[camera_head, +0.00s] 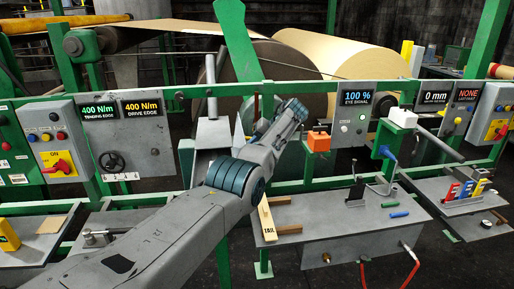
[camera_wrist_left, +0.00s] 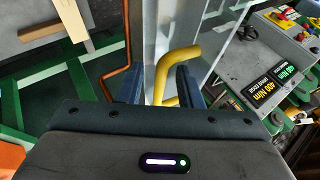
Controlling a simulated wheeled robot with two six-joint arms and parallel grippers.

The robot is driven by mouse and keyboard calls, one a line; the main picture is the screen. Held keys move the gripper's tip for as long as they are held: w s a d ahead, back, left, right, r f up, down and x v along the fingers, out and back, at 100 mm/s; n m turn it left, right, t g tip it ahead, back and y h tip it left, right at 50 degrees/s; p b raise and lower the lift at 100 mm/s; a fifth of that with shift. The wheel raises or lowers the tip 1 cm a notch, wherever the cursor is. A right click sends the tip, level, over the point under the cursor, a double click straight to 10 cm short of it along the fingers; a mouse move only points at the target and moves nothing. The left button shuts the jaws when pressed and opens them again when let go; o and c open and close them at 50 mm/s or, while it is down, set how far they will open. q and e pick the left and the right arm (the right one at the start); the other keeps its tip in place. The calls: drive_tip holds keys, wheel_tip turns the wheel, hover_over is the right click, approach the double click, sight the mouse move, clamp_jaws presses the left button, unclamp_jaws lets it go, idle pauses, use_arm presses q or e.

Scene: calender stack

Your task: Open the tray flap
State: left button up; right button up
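A grey metal tray or chute (camera_head: 213,134) stands behind my left arm in the head view, its lower part hidden by the arm. In the left wrist view a pale grey metal panel (camera_wrist_left: 156,30) carries a bent yellow handle (camera_wrist_left: 183,58). I cannot tell for certain which part is the flap. My left gripper (camera_wrist_left: 159,82) is open, its two dark blue fingers on either side of the handle's lower end, with visible gaps. In the head view its fingertips are hidden by my arm. My right gripper is in neither view.
A green rail (camera_head: 340,182) runs across the front of the machine. A grey bench (camera_head: 330,228) with tools stands to the right of my arm. An orange-brown pipe (camera_wrist_left: 112,72) runs left of the gripper in the wrist view. A control panel (camera_head: 140,130) with a handwheel is at left.

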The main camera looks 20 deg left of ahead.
use_arm(q)
drive_tip(key=b+v, duration=0.2)
drive_tip(key=v, duration=0.9)
drive_tip(key=shift+f, duration=0.1)
